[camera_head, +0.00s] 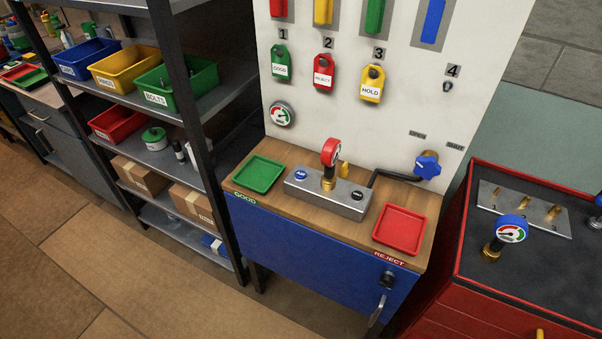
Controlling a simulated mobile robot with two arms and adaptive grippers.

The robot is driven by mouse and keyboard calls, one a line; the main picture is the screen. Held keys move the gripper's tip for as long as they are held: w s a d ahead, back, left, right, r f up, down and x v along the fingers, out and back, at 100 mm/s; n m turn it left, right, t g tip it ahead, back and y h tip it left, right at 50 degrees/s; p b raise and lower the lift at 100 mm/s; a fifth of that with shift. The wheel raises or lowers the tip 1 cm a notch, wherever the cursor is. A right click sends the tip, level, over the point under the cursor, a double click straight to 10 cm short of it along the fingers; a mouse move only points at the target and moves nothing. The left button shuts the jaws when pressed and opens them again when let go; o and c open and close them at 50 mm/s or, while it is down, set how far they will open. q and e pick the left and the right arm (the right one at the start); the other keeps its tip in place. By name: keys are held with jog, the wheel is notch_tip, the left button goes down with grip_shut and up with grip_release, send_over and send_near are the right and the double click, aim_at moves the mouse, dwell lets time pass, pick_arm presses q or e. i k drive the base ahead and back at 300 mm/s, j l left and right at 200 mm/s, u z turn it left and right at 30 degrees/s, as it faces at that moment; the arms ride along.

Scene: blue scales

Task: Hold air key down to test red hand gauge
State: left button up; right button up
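The red gauge (331,151) stands upright on a brass fitting on the grey metal test block (325,201). Its face is turned away to the right, so I cannot read its needle. A blue round key (300,174), apparently labelled AIR, sits on the block's left end. A black round key (357,195) is on the right end; its label is too small to read. Nothing touches the keys. A small yellow part (345,168) stands behind the gauge. Neither gripper is in view.
A green tray (258,189) marked GOOD lies left of the block, a red tray (427,231) marked REJECT right. Behind are a wall gauge (281,114), hanging tags and a blue valve knob (428,165).

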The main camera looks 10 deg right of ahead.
aim_at(300, 174)
jog(key=i+j+z, duration=0.1)
jog(key=j, duration=0.25)
jog(key=i+j+z, duration=0.15)
jog(key=j, duration=0.25)
jog(key=i+j+z, duration=0.1)
jog(key=i+j, duration=0.15)
jog(key=i+j+z, duration=0.1)
jog(key=j, duration=0.4)
jog(key=i+j+z, duration=0.1)
jog(key=j, duration=0.3)
jog(key=i+j+z, duration=0.15)
jog(key=j, duration=0.3)
